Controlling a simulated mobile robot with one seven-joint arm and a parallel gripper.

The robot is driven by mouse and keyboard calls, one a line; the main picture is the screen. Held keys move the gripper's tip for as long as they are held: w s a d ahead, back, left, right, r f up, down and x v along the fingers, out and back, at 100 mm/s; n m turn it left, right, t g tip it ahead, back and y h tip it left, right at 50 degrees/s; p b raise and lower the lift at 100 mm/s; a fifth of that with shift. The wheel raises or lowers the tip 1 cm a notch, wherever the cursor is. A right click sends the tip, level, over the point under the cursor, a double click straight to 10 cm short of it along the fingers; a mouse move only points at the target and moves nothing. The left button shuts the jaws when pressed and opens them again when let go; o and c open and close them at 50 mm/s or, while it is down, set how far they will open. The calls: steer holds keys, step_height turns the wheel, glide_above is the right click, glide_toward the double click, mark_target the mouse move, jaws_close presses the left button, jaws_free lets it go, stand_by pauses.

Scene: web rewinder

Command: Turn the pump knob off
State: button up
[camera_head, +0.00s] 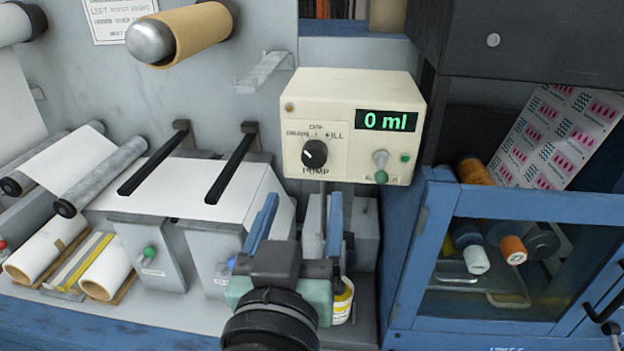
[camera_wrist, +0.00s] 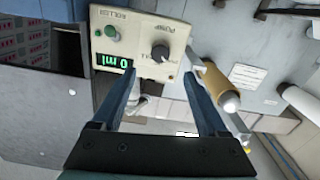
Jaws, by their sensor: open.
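The pump knob (camera_head: 314,154) is a black dial on the front of a cream control box (camera_head: 350,95). Labels above it seem to read OFF and FILL, with another at the left, and PUMP stands below. A small pale mark shows on the knob's left part; its exact setting is hard to tell. The display (camera_head: 388,121) reads 0 ml. My gripper (camera_head: 302,210) is open and empty, below and in front of the knob, its blue fingers (camera_wrist: 160,80) apart and not touching it.
Black bars (camera_head: 232,168) stick out at the left over a white sheet. A tan roll (camera_head: 195,32) hangs above left. A blue cabinet (camera_head: 425,235) stands at the right. A yellow-labelled container (camera_head: 343,302) is beside my gripper.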

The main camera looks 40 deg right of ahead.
mark_target(313, 159)
steer(key=p+x, duration=0.1)
steer(key=x, duration=0.9)
steer(key=shift+w+d+r, duration=0.1)
steer(key=shift+w+d, duration=0.15)
jaws_close()
